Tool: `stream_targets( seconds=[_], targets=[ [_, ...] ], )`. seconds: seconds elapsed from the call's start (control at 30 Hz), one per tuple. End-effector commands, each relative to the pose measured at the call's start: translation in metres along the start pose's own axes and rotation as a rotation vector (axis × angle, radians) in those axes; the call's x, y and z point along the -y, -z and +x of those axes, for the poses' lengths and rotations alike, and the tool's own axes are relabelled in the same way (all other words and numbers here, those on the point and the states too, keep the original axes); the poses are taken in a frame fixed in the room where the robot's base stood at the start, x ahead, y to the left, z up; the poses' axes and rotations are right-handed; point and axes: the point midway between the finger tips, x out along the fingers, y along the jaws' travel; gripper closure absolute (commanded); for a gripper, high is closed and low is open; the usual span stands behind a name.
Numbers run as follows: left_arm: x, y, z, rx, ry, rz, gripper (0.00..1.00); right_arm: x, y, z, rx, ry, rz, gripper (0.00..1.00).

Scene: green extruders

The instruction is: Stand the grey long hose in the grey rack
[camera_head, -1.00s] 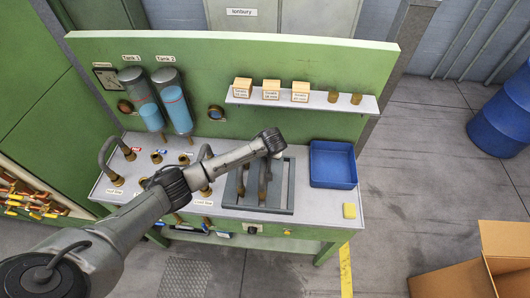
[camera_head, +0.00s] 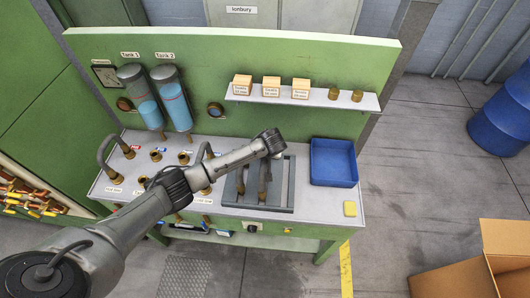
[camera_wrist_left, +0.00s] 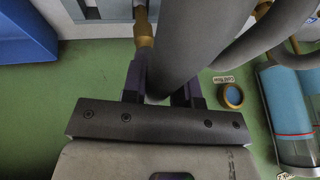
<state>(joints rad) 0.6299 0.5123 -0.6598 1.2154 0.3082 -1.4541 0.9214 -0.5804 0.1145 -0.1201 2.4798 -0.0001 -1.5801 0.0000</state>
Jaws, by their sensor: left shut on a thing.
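The grey rack (camera_head: 291,190) lies on the bench, left of the blue tray. Dark upright lengths (camera_head: 240,180) show within its outline; I cannot tell their exact seating. In the left wrist view, my left gripper (camera_wrist_left: 160,92) is shut on a thick grey hose (camera_wrist_left: 188,40), which fills the middle of the picture. A brass fitting (camera_wrist_left: 144,30) shows beside it; I cannot tell which hose it belongs to. The lower end of the held hose is hidden. My right gripper is out of view.
A shelf (camera_head: 305,99) with small boxes is above. A bent hose (camera_head: 104,150) and brass fittings occupy the bench's left part.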

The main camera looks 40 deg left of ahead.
Motion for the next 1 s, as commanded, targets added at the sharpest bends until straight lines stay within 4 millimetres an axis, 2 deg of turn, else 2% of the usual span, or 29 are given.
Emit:
stream_targets(
  seconds=[1.0],
  targets=[
    [-0.004,-0.007,0.018,-0.002,-0.001,0.000,1.00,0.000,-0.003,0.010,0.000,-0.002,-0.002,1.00]
  ],
)
